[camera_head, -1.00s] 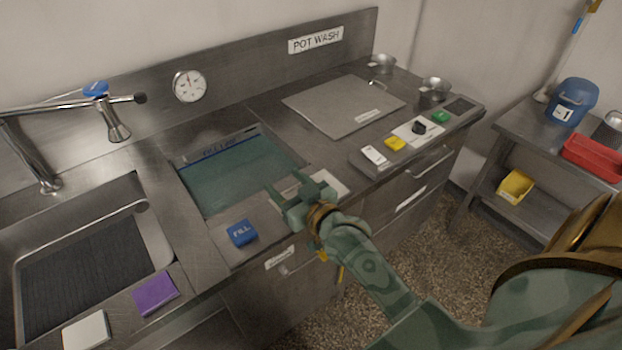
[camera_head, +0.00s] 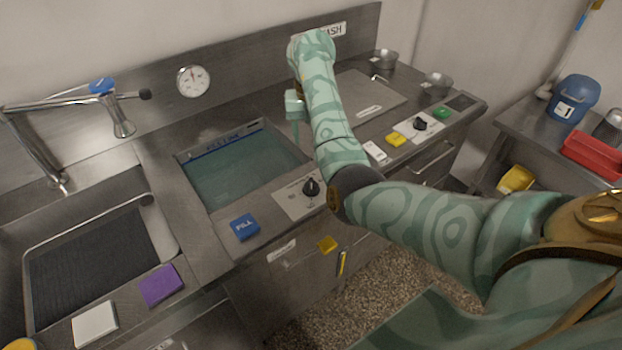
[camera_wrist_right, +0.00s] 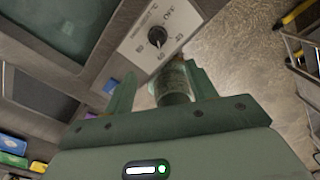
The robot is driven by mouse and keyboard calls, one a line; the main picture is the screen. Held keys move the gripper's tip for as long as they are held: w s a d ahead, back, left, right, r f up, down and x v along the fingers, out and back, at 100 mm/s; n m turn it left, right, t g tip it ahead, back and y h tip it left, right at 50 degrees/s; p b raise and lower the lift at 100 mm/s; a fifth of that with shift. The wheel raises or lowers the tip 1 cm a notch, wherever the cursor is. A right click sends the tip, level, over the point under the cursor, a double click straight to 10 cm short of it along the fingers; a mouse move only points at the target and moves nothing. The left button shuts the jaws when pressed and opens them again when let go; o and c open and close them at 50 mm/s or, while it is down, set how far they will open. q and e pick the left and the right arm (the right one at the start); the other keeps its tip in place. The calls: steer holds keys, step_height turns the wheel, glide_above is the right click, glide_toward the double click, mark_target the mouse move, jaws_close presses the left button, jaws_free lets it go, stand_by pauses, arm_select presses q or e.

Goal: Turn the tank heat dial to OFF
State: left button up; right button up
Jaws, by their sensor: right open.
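The tank heat dial is a black knob (camera_head: 311,187) on a pale plate (camera_head: 290,205) at the front edge of the tank (camera_head: 240,170). In the right wrist view the dial knob (camera_wrist_right: 157,36) shows whole on its plate (camera_wrist_right: 135,45), which carries OFF at the top right and several numbers. I cannot tell surely which mark it points to. My right gripper (camera_head: 297,125) hangs over the tank's right side, behind the dial and apart from it. In the right wrist view the right gripper (camera_wrist_right: 158,85) is open and empty. My left gripper is out of view.
A second black knob (camera_head: 419,124) stands farther right, among white, yellow and green blocks. A tap (camera_head: 120,125) reaches over the counter at left.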

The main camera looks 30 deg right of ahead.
mark_target(311, 183)
step_height(311, 183, down, 16)
steer(key=b, duration=0.8)
steer(key=shift+a+f, duration=0.1)
steer(key=shift+a, duration=0.05)
steer(key=c, duration=1)
